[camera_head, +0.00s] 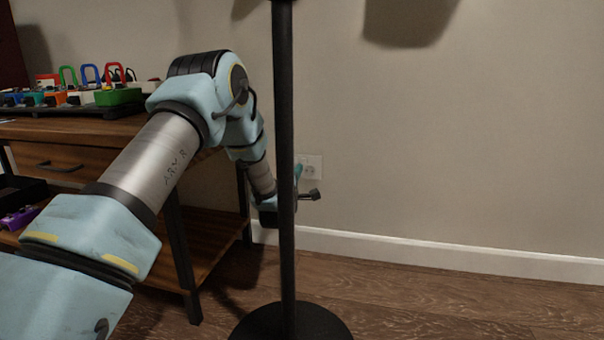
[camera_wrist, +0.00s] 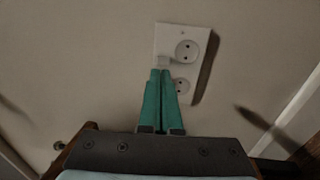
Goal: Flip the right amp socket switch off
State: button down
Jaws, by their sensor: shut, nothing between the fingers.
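A white double wall socket (camera_head: 312,166) is on the wall just right of the dark pole in the head view. In the wrist view, the socket plate (camera_wrist: 165,33) shows two round outlets, with a small pale switch (camera_wrist: 163,59) beside the upper one. My gripper (camera_wrist: 160,72) is shut and empty, its teal fingertips over the plate just below that switch. The fingers cover part of the plate and partly the lower outlet; any second switch is hidden. I cannot tell whether the tips touch. In the head view my gripper (camera_head: 298,170) is partly behind the pole.
A black pole (camera_head: 285,120) on a round base (camera_head: 291,324) stands in front of my wrist. The wall and floor to the right are clear; a white baseboard (camera_head: 430,252) runs along the wall.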

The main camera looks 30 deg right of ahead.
aim_at(304, 159)
jog(key=b+x, duration=0.2)
jog(key=x, duration=0.1)
jog(key=shift+w+d+f, duration=0.1)
jog(key=shift+w+d, duration=0.2)
jog(key=shift+w+d+r, duration=0.2)
jog(key=shift+w+d, duration=0.15)
jog(key=shift+w, duration=0.05)
jog(key=shift+r, duration=0.1)
